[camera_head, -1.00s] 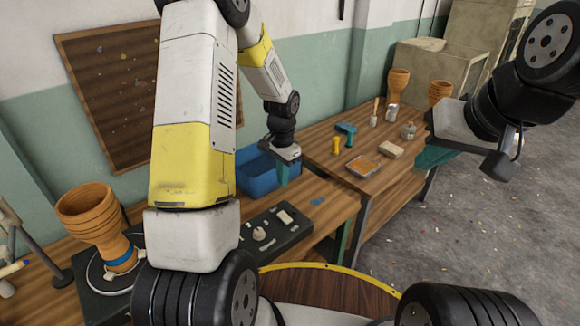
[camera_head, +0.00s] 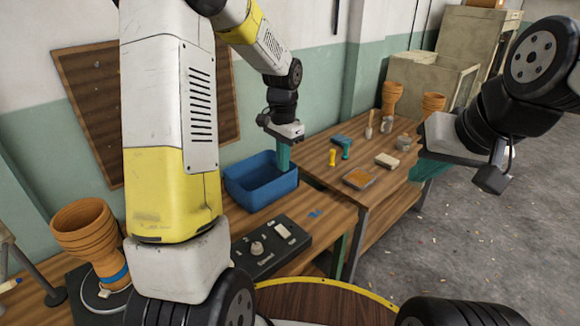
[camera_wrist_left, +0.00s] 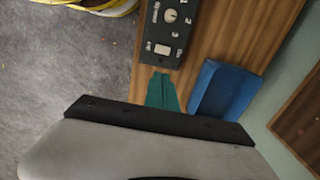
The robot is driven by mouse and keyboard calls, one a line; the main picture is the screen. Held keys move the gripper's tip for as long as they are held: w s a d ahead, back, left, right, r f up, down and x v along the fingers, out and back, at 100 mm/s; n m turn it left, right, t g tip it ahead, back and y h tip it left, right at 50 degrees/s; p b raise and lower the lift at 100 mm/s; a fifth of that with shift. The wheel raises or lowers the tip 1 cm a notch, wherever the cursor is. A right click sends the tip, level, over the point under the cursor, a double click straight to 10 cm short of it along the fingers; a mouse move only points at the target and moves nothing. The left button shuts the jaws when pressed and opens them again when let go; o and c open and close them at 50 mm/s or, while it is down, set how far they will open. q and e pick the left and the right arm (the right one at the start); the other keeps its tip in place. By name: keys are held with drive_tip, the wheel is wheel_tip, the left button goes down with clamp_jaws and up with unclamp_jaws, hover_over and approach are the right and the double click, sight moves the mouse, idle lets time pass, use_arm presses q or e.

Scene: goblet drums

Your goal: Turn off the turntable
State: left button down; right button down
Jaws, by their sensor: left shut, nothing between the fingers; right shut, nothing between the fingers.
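The turntable (camera_head: 92,298) is at the lower left of the head view, with an orange goblet drum with a blue band (camera_head: 88,240) on it. My left arm partly hides this area. A black control panel (camera_head: 248,262) lies on the bench with a round knob (camera_head: 257,248) and a pale switch (camera_head: 282,231). The wrist view also shows the knob (camera_wrist_left: 170,16) and switch (camera_wrist_left: 162,49). My left gripper (camera_head: 283,160) is shut and empty, beyond the panel by the blue bin's right end. Its teal fingers (camera_wrist_left: 163,92) show in the wrist view. My right gripper (camera_head: 428,172) is shut, empty, above the floor.
The blue bin (camera_head: 262,191) stands behind the panel. A second bench (camera_head: 335,190) on the right holds a yellow-handled tool (camera_head: 332,157), a sponge-like block (camera_head: 386,160), a tray (camera_head: 360,179) and clay goblets (camera_head: 392,97). A round wooden surface (camera_head: 325,303) is in front.

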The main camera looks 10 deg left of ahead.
use_arm(q)
wheel_tip(320, 180, up, 2)
drive_tip(key=shift+s+d+r, duration=0.1)
drive_tip(key=shift+d+r, duration=0.05)
drive_tip(key=shift+r, duration=0.1)
drive_tip(key=s+r+n+t, duration=0.2)
drive_tip(key=s+r, duration=0.2)
drive_tip(key=s, duration=0.3)
drive_tip(key=s+r+n+t+h, duration=0.1)
drive_tip(key=s+r+n+t, duration=0.1)
drive_tip(key=s+r, duration=0.2)
drive_tip(key=s+r+n+t+h, duration=0.1)
drive_tip(key=s+r, duration=0.4)
drive_tip(key=s, duration=0.6)
drive_tip(key=shift+a+n+t, duration=0.35)
drive_tip(key=shift+n+t, duration=0.15)
drive_tip(key=shift+n, duration=0.5)
drive_tip(key=shift+s+r, duration=0.1)
